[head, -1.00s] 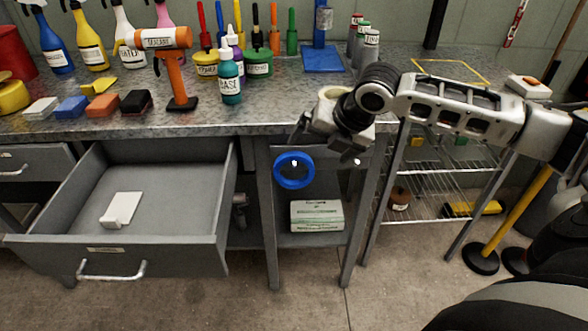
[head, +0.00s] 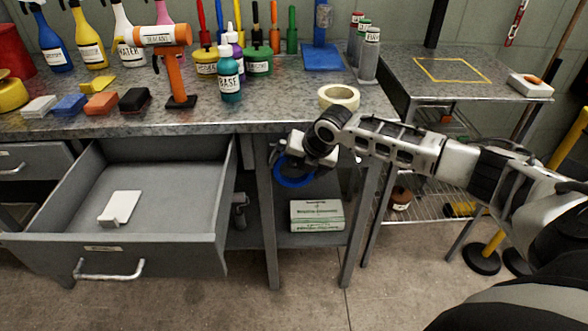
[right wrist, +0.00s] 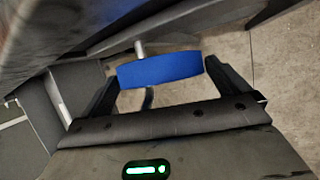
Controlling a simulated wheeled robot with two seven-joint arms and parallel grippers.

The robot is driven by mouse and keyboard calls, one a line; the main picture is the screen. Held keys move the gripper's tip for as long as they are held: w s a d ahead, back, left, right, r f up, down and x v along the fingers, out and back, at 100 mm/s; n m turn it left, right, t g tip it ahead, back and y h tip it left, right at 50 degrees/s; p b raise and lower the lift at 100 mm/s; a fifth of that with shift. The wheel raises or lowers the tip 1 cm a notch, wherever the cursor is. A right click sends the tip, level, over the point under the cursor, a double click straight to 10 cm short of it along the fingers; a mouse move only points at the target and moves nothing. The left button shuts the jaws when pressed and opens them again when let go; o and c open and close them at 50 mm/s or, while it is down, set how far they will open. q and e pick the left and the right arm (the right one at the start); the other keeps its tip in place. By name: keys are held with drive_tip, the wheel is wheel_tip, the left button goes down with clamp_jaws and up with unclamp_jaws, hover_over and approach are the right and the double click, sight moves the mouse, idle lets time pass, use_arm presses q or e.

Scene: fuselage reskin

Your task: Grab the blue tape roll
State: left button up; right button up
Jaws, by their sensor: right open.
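The blue tape roll (head: 293,181) hangs at the front of the bench, below the tabletop edge and right of the open drawer. My right gripper (head: 300,163) is in front of its upper part and hides much of the ring. In the right wrist view, the blue tape roll (right wrist: 160,70) shows as a wide blue band between the two dark fingers of my right gripper (right wrist: 161,76). A pale peg shows behind the roll. My left gripper is not in view.
A cream tape roll (head: 339,97) lies on the bench top (head: 290,108) above my right arm. The open drawer (head: 165,185) holds a white piece (head: 119,209). A white-green box (head: 317,215) sits on the shelf below. A wire rack (head: 425,207) stands at the right.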

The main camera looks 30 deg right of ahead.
drive_tip(key=shift+w+a+f, duration=0.1)
drive_tip(key=shift+w+f, duration=0.2)
drive_tip(key=shift+f, duration=0.3)
drive_tip(key=c, duration=0.8)
drive_tip(key=shift+r, duration=0.1)
